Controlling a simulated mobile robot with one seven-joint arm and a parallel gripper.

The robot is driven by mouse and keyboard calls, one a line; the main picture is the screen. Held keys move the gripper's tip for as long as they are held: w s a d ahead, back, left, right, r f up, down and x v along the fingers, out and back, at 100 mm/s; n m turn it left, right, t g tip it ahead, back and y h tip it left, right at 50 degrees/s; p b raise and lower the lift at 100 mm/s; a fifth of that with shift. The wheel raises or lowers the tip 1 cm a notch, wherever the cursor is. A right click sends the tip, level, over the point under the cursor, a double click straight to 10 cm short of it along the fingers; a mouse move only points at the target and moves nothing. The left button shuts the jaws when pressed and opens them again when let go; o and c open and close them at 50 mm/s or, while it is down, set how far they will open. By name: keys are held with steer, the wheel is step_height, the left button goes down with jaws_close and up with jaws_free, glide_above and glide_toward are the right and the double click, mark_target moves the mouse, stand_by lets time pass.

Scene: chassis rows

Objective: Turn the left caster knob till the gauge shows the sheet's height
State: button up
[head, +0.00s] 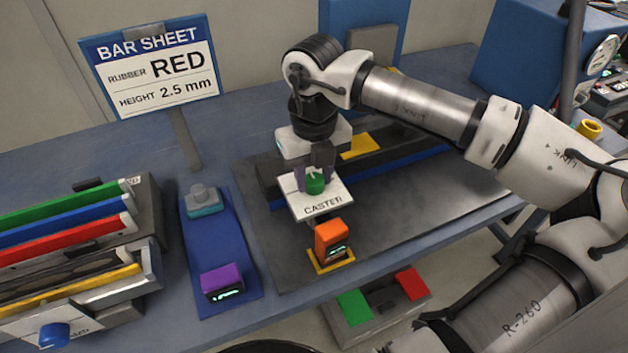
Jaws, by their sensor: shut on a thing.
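The bar sheet sign (154,65) reads rubber RED and height 2.5 mm. A white plate marked CASTER (328,203) stands at the near edge of the dark machine bed. My gripper (316,178) points down over it, shut on the green knob (316,184), whose upper part is partly hidden by the fingers. An orange gauge (331,237) stands just in front of the plate on a yellow-edged base. Its small lit display is too small to read.
A blue mat (212,247) left of the machine holds a purple display box (222,284) and a grey knob-like piece (204,198). A rack of colored bars (70,240) stands at far left. A box with green and red pads (378,305) sits below the table edge.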

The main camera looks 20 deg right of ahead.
mark_target(314, 178)
steer(key=shift+n+b, duration=1.2)
steer(key=shift+n, duration=0.3)
steer(key=o, duration=1)
steer(key=shift+c, duration=0.2)
step_height(314, 178, up, 14)
steer(key=p, duration=0.8)
steer(key=shift+f, duration=0.1)
